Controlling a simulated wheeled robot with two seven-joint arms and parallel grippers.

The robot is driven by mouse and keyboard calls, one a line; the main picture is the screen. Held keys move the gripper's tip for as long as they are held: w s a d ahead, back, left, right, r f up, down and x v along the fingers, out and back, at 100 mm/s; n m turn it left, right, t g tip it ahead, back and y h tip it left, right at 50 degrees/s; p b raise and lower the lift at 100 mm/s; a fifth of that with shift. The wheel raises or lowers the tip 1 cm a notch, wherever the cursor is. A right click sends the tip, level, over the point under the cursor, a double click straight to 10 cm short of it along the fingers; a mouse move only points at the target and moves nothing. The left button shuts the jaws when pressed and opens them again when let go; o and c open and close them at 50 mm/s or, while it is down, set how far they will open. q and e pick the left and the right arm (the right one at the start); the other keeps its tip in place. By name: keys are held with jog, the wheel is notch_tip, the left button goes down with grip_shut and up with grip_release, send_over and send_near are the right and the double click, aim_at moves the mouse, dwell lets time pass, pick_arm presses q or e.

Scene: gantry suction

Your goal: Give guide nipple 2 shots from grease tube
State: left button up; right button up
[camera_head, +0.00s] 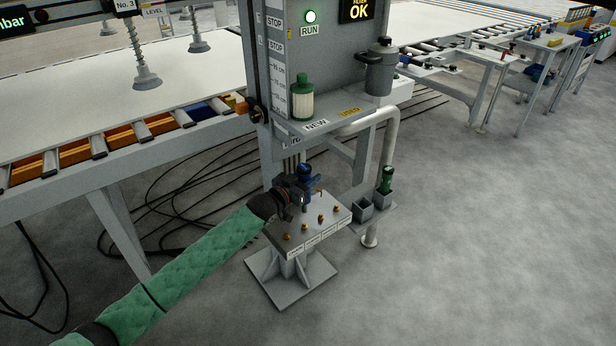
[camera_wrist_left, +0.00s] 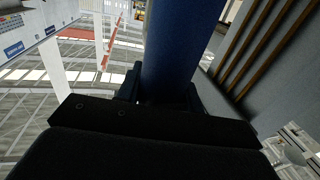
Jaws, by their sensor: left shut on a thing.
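My left gripper (camera_head: 296,192) is shut on a blue tube (camera_head: 305,173), which I take to be the grease tube. It stands about upright above the back of a small grey pedestal plate (camera_head: 275,233). In the left wrist view the blue tube (camera_wrist_left: 182,45) rises between the black jaws (camera_wrist_left: 160,98). Several brass nipples (camera_head: 320,217) stand on the plate, with white labels along its front edge. The labels are too small to read, so I cannot tell which is the guide nipple. The tube's lower tip is not clear, and I cannot tell whether it touches anything. My right gripper is not in view.
A green tube (camera_head: 387,180) stands in a holder right of the pedestal, beside an empty grey cup (camera_head: 361,206). A shelf above bears a green-and-white bottle (camera_head: 302,98) and a grey canister (camera_head: 380,68). Cables lie on the floor behind. The floor at right is clear.

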pick_arm(q)
jog(key=shift+r, duration=0.15)
jog(key=shift+s+f+b, duration=0.1)
jog(key=shift+f+b, duration=0.2)
jog(key=shift+f, duration=0.5)
jog(key=shift+f+b, duration=0.6)
jog(key=shift+f, duration=1.75)
jog(key=shift+r, duration=0.2)
jog(key=shift+r+p, duration=0.4)
jog(key=shift+f, duration=0.65)
jog(key=shift+r, duration=0.15)
